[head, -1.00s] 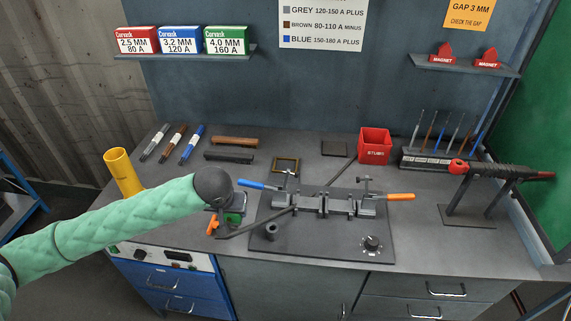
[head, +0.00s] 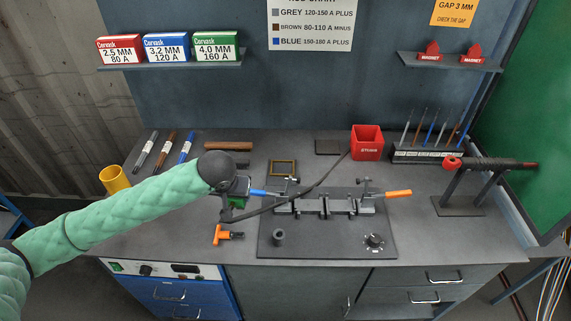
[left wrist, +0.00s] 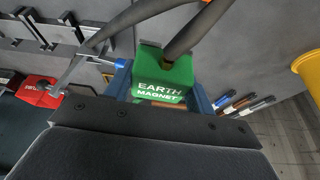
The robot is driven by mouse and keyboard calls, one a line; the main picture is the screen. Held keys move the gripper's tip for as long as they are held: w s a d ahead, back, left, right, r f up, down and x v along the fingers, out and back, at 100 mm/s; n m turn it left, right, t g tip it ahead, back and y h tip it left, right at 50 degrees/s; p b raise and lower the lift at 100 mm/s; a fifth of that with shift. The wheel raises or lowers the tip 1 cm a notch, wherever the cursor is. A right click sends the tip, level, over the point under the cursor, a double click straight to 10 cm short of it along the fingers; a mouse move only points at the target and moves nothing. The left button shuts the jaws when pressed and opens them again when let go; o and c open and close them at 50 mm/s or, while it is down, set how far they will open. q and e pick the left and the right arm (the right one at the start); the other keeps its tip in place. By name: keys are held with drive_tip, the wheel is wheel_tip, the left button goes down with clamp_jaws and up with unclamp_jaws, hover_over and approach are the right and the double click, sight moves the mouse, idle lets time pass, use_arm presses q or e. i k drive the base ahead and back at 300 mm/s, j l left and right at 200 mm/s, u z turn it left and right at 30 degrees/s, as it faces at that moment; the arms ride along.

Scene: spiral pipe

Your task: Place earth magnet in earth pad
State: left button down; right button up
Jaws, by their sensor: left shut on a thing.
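The green earth magnet (left wrist: 162,72), with white lettering, is between the blue-grey fingers of my left gripper (left wrist: 160,98) in the left wrist view. A dark cable rises from its top. In the head view the magnet (head: 240,186) shows only partly beside my left gripper (head: 235,190), left of the clamp fixture and apparently above the bench. No pad is legibly labelled as earth pad. A brass-framed square (head: 283,168) lies just right of and behind the magnet, and a plain dark square (head: 329,147) lies farther back. My right gripper is not in view.
The clamp fixture (head: 325,248), with blue and orange handles, stands right of the gripper. The cable (head: 315,187) arcs over its back. An orange-handled item (head: 228,235) lies in front. A red stub bin (head: 367,140) and several rods stand behind. The right front bench is clear.

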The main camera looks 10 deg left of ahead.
sight(283, 169)
drive_tip(key=i+j+z, duration=0.15)
drive_tip(key=j+z, duration=0.25)
drive_tip(key=j, duration=0.25)
drive_tip(key=j+z, duration=0.4)
drive_tip(key=j, duration=0.25)
drive_tip(key=i+j+z, duration=0.15)
drive_tip(key=i+j, duration=0.05)
drive_tip(key=j, duration=0.05)
